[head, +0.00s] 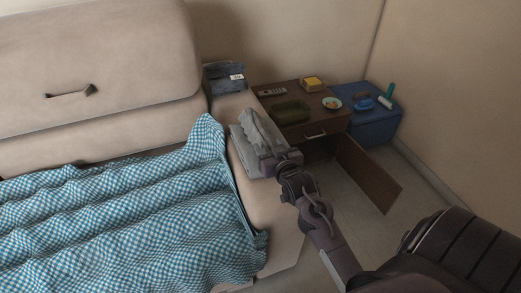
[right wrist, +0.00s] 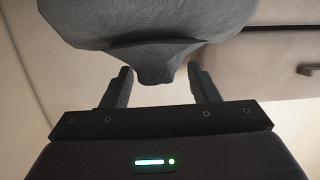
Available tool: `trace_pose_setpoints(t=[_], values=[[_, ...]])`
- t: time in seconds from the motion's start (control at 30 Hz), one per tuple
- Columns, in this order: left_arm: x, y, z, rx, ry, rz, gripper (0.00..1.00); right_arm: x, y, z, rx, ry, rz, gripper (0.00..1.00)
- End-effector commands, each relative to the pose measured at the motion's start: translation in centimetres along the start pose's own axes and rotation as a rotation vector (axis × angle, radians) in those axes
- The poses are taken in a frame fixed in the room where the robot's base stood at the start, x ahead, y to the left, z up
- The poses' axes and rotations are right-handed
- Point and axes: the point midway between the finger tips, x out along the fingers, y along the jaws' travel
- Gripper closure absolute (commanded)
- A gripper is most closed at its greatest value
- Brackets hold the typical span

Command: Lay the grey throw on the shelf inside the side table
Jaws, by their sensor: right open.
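The grey throw (head: 258,128) lies bunched on the right end of the beige sofa, with a raised fold towards my right gripper (head: 278,160). In the right wrist view, the throw (right wrist: 140,28) fills the top, and a fold of it hangs between the tips of my right gripper (right wrist: 160,84). The jaws stand apart with gaps beside the fold. The side table (head: 291,88) is dark brown with a drawer on top. Its lower door (head: 370,174) stands open to the right; the shelf inside is mostly hidden. My left gripper is out of view.
On the side table are a remote (head: 272,92), a green tray (head: 291,111), a yellow box (head: 312,83) and a small bowl (head: 332,103). A blue chest (head: 376,124) stands to its right. A blue checked blanket (head: 130,210) covers the sofa. Folded jeans (head: 222,76) lie behind.

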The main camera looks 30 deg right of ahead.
Motion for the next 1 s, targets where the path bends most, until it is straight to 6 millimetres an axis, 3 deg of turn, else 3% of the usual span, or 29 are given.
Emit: trace_pose_setpoints(t=[0.37, 0.53, 0.63, 0.93, 1.0], values=[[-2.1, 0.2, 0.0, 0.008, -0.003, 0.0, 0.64, 3.5, 0.0, 0.0, 0.002, 0.009, -0.01, 0.45], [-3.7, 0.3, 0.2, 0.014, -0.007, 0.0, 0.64, 6.2, 0.2, -0.2, 0.002, 0.008, -0.009, 0.45], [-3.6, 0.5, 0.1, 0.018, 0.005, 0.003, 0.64, 7.3, 0.1, -0.2, 0.002, 0.008, -0.009, 0.45], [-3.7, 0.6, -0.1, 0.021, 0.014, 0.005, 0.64, 7.8, 0.1, -0.2, 0.001, 0.006, -0.009, 0.45], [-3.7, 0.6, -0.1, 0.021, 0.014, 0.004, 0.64, 7.8, 0.1, -0.2, 0.001, 0.006, -0.009, 0.53]])
